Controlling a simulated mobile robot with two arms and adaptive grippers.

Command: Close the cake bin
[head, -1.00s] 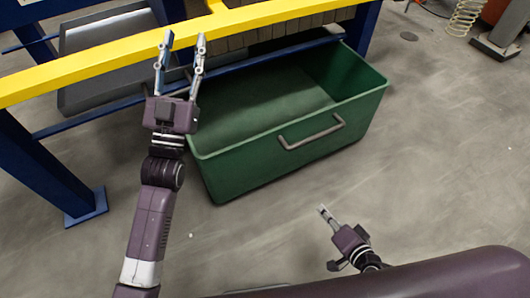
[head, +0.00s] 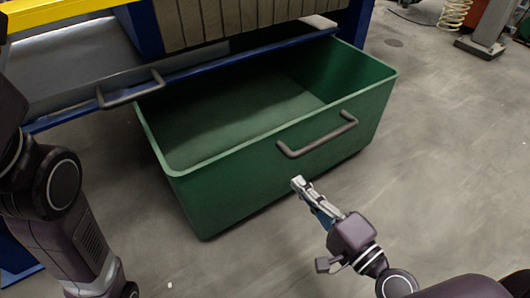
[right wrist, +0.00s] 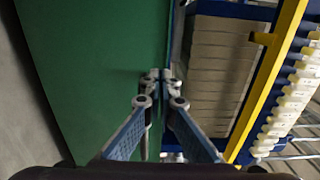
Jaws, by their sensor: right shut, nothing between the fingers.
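The cake bin is a deep green open-topped box (head: 235,190) in the middle of the head view. It stands on the floor, pulled out from under the press, and its interior looks empty. A grey bar handle (head: 318,137) sits on its front wall. My right gripper (head: 299,184) is shut and empty, low in front of the bin, below the handle's left end. In the right wrist view its fingertips (right wrist: 161,77) are together and the green wall (right wrist: 95,60) fills the left. I cannot tell if they touch it. My left gripper is out of view; only its arm shows at the left.
The press's blue frame (head: 146,28) and pale plates (head: 205,22) stand behind and above the bin. A grey tray (head: 70,60) with a handle (head: 130,90) lies at upper left. Clear floor (head: 445,150) lies to the right.

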